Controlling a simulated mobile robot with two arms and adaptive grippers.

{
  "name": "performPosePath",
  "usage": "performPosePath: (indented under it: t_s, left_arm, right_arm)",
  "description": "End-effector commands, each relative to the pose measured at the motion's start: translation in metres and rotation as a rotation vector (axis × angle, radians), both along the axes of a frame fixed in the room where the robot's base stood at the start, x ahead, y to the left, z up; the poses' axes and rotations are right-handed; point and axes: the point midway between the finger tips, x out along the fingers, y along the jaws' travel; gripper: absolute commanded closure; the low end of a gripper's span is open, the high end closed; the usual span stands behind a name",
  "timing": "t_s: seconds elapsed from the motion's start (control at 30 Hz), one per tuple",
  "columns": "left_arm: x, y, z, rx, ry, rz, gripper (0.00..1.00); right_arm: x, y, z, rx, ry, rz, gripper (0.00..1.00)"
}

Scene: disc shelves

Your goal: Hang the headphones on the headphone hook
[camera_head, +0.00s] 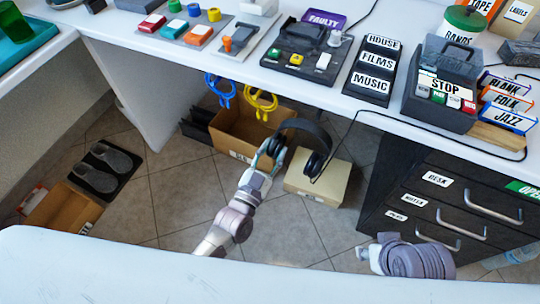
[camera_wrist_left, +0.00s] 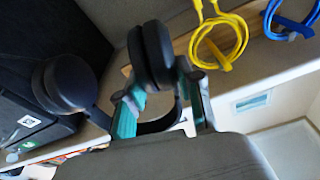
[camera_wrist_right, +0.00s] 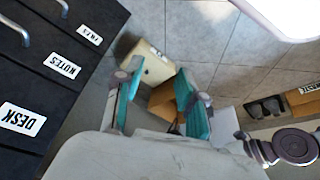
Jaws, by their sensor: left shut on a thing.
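The black headphones (camera_head: 312,129) are held in front of the desk, band up, in the head view. A thin black cord runs from them up to the desktop. My left gripper (camera_head: 268,152) is shut on them. In the left wrist view one ear cup of the headphones (camera_wrist_left: 152,55) shows just past the teal fingers of my left gripper (camera_wrist_left: 160,110), and the other cup hangs to its left. I cannot make out the headphone hook in any view. My right gripper (camera_wrist_right: 160,100) is open and empty, low before the drawers.
Blue cable (camera_head: 219,90) and yellow cable (camera_head: 260,103) hang under the front edge of the white desk (camera_head: 225,60). Cardboard boxes stand on the floor below, one tan box (camera_head: 318,180) near the headphones. A black drawer cabinet (camera_head: 420,200) stands at right.

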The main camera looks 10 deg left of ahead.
Motion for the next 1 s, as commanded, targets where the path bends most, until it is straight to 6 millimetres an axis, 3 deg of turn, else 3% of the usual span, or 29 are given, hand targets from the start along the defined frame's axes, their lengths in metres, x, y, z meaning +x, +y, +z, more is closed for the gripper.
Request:
performPosePath:
  t_s: [1.0]
  left_arm:
    - [0.028,-0.009,-0.002,-0.002,-0.003,0.000,1.00]
  right_arm:
    - [0.057,0.019,0.011,0.060,-0.285,0.028,0.60]
